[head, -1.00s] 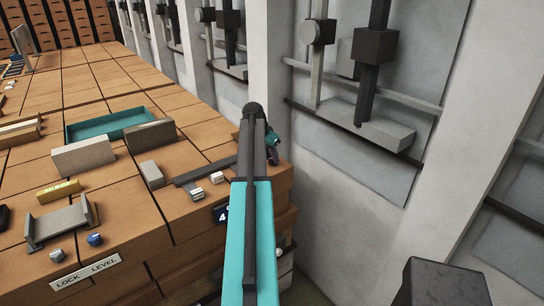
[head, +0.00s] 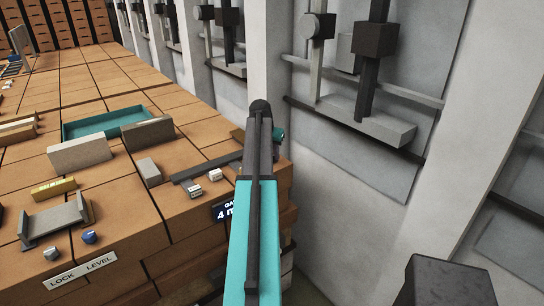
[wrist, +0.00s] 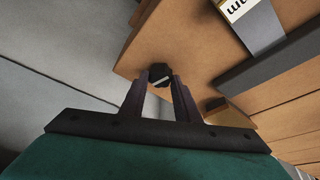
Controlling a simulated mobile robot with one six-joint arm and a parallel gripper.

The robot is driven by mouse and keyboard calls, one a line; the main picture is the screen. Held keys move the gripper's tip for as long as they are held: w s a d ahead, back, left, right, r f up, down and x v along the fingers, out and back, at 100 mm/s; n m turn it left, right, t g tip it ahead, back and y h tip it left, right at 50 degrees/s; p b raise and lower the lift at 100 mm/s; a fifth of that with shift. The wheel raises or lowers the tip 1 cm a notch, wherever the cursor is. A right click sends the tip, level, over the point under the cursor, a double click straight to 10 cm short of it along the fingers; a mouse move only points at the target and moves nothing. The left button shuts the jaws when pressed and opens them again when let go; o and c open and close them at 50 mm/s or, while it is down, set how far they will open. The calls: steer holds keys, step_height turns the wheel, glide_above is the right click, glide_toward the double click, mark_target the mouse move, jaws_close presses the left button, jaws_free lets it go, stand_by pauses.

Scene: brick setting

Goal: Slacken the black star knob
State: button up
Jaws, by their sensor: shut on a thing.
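The black star knob (wrist: 159,73) shows in the wrist view between the tips of my gripper (wrist: 160,84), with a pale bar or mark across it. The two dark fingers close on it from either side. Behind it is the orange-brown brick surface. In the head view my teal and dark arm reaches to the right edge of the brick block and hides the knob and most of the gripper. A small teal part of the wrist (head: 278,134) shows beyond the arm.
A teal tray (head: 75,130), grey blocks (head: 80,153) and small blue and white knobs (head: 90,237) sit on the brick top. A "LOCK LEVEL" plate (head: 80,273) is at the front edge. A grey wall with levers (head: 375,40) stands to the right.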

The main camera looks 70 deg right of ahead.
steer(key=shift+s+a+f+n+t+b, duration=0.1)
steer(key=shift+s+n+t+b, duration=0.1)
steer(key=shift+n, duration=0.3)
steer(key=shift+s+a+f+n+t+b, duration=0.1)
steer(key=shift+n+t+b, duration=0.1)
steer(key=shift+n, duration=0.3)
steer(key=o, duration=1)
steer(key=shift+r, duration=0.15)
steer(key=shift+o, duration=0.2)
steer(key=shift+w+d, duration=0.1)
steer(key=shift+r, duration=0.15)
steer(key=shift+a+r+b, duration=0.35)
steer(key=shift+r+b, duration=0.05)
steer(key=shift+r, duration=0.2)
steer(key=b+v, duration=0.3)
steer(key=v, duration=0.9)
steer(key=shift+b, duration=0.35)
